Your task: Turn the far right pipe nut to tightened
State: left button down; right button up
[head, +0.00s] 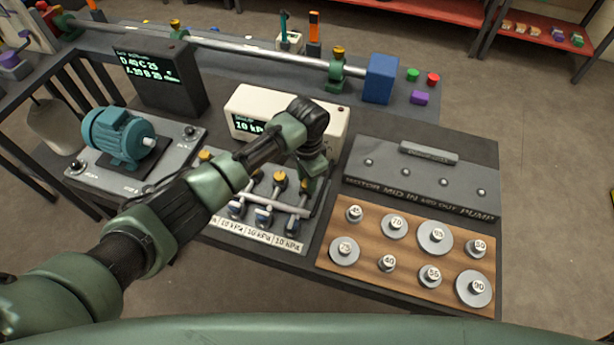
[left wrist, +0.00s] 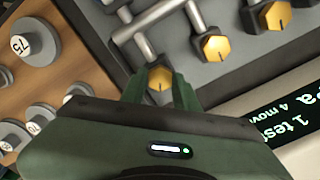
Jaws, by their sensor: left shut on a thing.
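The pipe rig (head: 262,243) stands on the bench with grey pipes, yellow hex nuts and a label strip showing several "10 kPa" readings. My left gripper (head: 314,178) reaches down over its back right end and hides the far right nut in the head view. In the left wrist view my left gripper (left wrist: 159,88) has its green fingers on both sides of the far right nut (left wrist: 159,77), shut on it. The nut is yellow with a dark mark. Two other yellow nuts (left wrist: 212,45) (left wrist: 272,17) sit free beside it. My right gripper is out of view.
A white display box (head: 240,103) reading "10 kPa" stands right behind the rig, close to my wrist. A wooden board (head: 407,226) with several numbered weights lies to the right. A teal motor (head: 118,133) stands to the left. A grey plate (head: 420,173) lies behind the weights.

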pick_arm(q)
jog(key=m, duration=0.2)
jog(key=shift+m, duration=0.4)
jog(key=m, duration=0.3)
jog(key=shift+m, duration=0.3)
jog(key=m, duration=0.5)
jog(key=shift+m, duration=0.3)
jog(key=c, duration=1.1)
grip_release()
jog(key=shift+o, duration=0.2)
